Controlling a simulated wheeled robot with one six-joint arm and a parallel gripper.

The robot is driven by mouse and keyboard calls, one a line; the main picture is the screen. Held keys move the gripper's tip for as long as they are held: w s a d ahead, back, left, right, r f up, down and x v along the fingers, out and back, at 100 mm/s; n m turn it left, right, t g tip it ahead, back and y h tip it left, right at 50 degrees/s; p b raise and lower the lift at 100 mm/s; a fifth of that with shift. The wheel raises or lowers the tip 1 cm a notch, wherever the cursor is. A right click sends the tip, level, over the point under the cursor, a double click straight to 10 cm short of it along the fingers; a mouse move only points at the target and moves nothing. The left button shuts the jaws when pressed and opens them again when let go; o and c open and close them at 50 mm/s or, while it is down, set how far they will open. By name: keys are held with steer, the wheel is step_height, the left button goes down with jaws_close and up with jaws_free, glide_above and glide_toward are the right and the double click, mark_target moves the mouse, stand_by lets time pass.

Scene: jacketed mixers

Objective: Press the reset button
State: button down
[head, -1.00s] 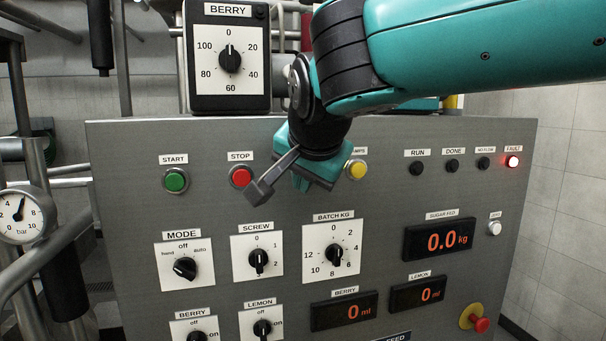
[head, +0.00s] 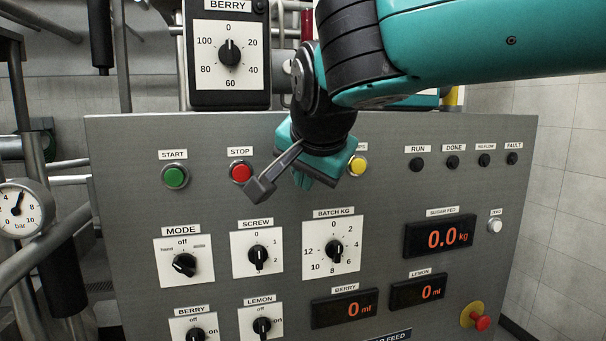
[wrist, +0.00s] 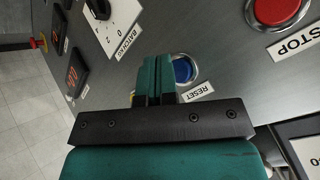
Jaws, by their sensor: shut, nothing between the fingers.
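The blue reset button (wrist: 183,70) shows in the wrist view, in a metal ring on the grey panel with a RESET label (wrist: 198,92) beside it. My gripper (wrist: 155,72) is shut and empty, its teal fingers covering the button's left side in that view. I cannot tell whether the fingertips touch the button or stand off it. In the head view my gripper (head: 303,180) is in front of the panel between the STOP button and the yellow button, and hides the reset button. The FAULT lamp (head: 512,158) is dark.
The red STOP button (head: 241,172) and green START button (head: 175,177) are to the left. A yellow button (head: 357,165) is close on the right. The BATCH KG knob (head: 334,249) is below. A red emergency button (head: 481,323) is at lower right.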

steer(key=shift+s, duration=0.15)
steer(key=shift+s+d+b, duration=0.2)
steer(key=shift+s+b, duration=0.15)
steer(key=shift+s, duration=0.4)
steer(key=shift+s+d+b, duration=0.25)
steer(key=shift+s+b, duration=0.1)
steer(key=shift+s, duration=0.45)
steer(key=shift+s+d+b, duration=0.2)
steer(key=shift+s+b, duration=0.15)
steer(key=shift+s, duration=0.4)
steer(key=s+d+f+n+g+y+b, duration=0.1)
steer(key=s+d+f+n+g+b, duration=0.35)
steer(key=f, duration=0.65)
steer(key=s+d+f+n+g+b, duration=0.2)
steer(key=s+d+f+n, duration=0.3)
steer(key=s+d+f, duration=0.4)
steer(key=s+f+n+g+y+b, duration=0.1)
steer(key=s+f+n+g, duration=0.1)
steer(key=s+f, duration=0.4)
steer(key=shift+s+a+n+y, duration=0.2)
steer(key=shift+s+n+y, duration=0.1)
steer(key=shift+n, duration=0.25)
steer(key=shift+w, duration=0.1)
